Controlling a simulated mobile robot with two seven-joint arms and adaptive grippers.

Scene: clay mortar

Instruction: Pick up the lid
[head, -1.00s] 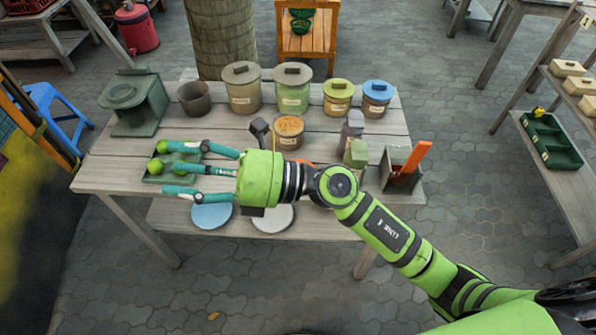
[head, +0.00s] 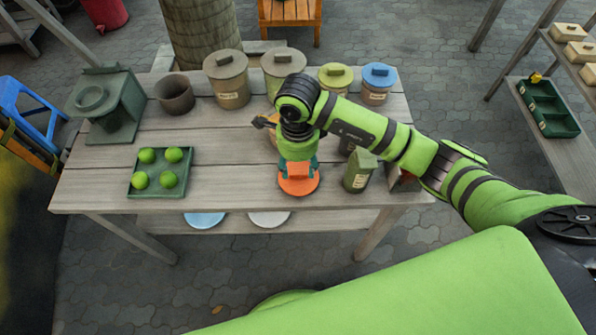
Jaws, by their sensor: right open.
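An orange lid (head: 299,186) with a raised orange handle lies flat near the front edge of the wooden table. My right gripper (head: 299,174) points down directly over it. Its teal fingers are apart on either side of the handle, and the lid still lies on the table. I cannot tell whether the fingers touch the handle. My right arm hides much of the area behind the lid. My left gripper is not in view.
A green canister (head: 359,172) stands close right of the lid. A green tray (head: 148,186) of green balls lies left. Several lidded pots, such as the grey one (head: 228,80), line the back beside a brown open pot (head: 175,94). The table (head: 225,160) is bare between tray and lid.

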